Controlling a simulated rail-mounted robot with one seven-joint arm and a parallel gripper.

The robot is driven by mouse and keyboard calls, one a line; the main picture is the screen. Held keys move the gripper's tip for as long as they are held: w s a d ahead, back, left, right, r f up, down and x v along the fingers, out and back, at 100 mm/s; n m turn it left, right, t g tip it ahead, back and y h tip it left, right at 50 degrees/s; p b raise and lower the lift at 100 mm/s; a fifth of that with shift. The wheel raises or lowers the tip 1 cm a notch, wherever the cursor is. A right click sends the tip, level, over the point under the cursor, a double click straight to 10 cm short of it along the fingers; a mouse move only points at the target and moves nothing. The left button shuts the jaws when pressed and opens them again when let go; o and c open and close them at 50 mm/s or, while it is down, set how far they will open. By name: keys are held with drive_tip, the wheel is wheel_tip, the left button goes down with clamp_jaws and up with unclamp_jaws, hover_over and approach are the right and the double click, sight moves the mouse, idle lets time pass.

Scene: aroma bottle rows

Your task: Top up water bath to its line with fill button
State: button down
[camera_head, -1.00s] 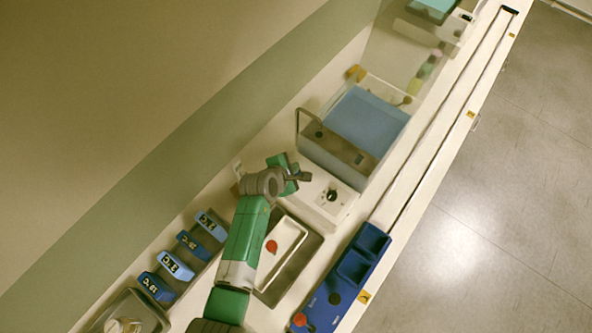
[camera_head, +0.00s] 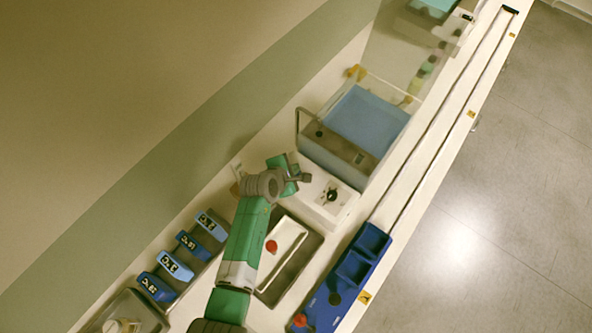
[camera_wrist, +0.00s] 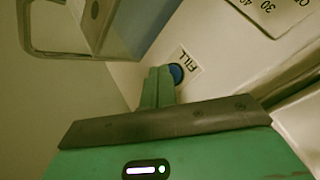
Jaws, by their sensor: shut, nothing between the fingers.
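The water bath (camera_head: 368,122) is a clear-walled tank with blue water and a grey control unit (camera_head: 340,150) along its near side. The level line cannot be made out. The blue fill button (camera_wrist: 176,73) sits on a pale panel beside the printed word FILL (camera_wrist: 187,58) in the wrist view. My gripper (camera_wrist: 160,77) is shut and empty, its fingertips right at the button and partly covering it. Whether they press it cannot be told. In the head view my gripper (camera_head: 300,177) is over the bench beside the bath's near end, and the button is hidden.
A white box with a black dial (camera_head: 331,195) stands close to the right of my gripper. A curved metal pipe (camera_wrist: 25,40) rises beside the bath.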

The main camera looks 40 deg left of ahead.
drive_tip(key=shift+f, duration=0.4)
idle(0.3)
idle(2.8)
drive_tip(key=shift+r+p, duration=0.65)
drive_tip(key=shift+r, duration=0.15)
drive_tip(key=shift+r, duration=0.1)
wheel_tip(320, 180, up, 5)
drive_tip(key=p, duration=0.5)
